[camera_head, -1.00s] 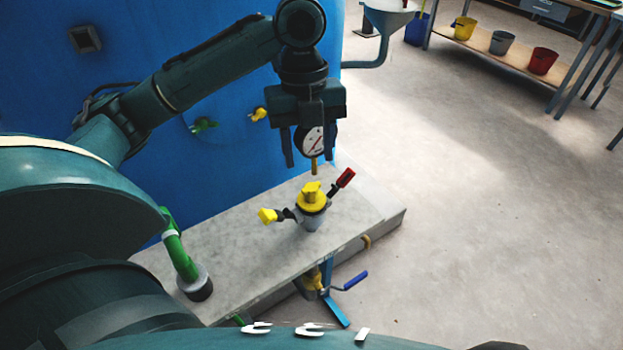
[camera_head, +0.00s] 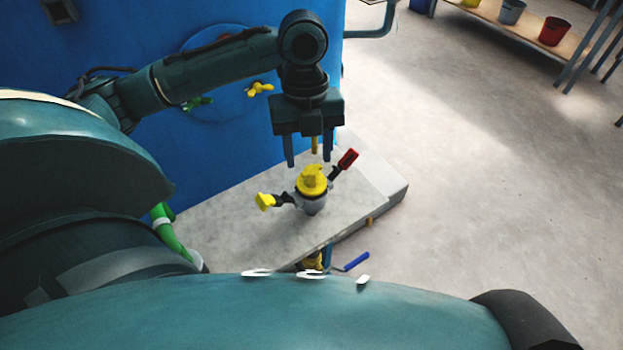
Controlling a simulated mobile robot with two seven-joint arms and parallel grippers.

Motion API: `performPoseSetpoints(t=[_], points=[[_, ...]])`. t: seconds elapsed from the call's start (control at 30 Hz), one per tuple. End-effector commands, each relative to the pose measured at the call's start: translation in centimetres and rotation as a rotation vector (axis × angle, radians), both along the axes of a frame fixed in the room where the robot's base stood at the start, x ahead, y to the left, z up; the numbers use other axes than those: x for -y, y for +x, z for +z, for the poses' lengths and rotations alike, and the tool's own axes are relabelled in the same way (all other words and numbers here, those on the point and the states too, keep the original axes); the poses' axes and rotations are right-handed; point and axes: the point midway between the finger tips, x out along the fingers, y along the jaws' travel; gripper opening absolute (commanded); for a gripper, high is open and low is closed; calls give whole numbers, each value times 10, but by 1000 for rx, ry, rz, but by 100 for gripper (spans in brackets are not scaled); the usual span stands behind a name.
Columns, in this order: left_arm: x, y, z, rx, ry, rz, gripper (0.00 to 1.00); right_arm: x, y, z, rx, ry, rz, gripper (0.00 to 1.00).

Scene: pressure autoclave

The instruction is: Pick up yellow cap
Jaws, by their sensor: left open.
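The yellow cap (camera_head: 312,180) sits on top of a grey valve body (camera_head: 311,203) on a pale stone ledge. A yellow side handle (camera_head: 265,201) sticks out to its left and a red lever (camera_head: 347,160) to its upper right. My left gripper (camera_head: 308,162) points down just above and behind the cap in the picture. Its two fingers are apart, with nothing between them that I can see as held. My right gripper is not in view.
A blue wall (camera_head: 230,140) with yellow (camera_head: 260,89) and green handles stands behind the ledge (camera_head: 240,225). A green pipe (camera_head: 168,232) rises at the left. A blue lever (camera_head: 356,261) sits below the ledge's front edge. Floor at the right is clear; buckets stand on a far shelf.

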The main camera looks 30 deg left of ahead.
Motion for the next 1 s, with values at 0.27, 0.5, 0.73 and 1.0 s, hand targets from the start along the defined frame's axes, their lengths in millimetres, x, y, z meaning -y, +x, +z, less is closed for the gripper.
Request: performPoseSetpoints(t=[0.27,0.5,0.73,1.0], points=[[10,-6,-39,-2,1,0,48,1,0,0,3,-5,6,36],[11,-6,-43,0,0,-1,48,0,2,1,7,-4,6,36],[11,-6,-43,0,0,-1,34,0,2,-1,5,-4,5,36],[11,-6,-43,0,0,-1,12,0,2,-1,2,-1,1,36]])
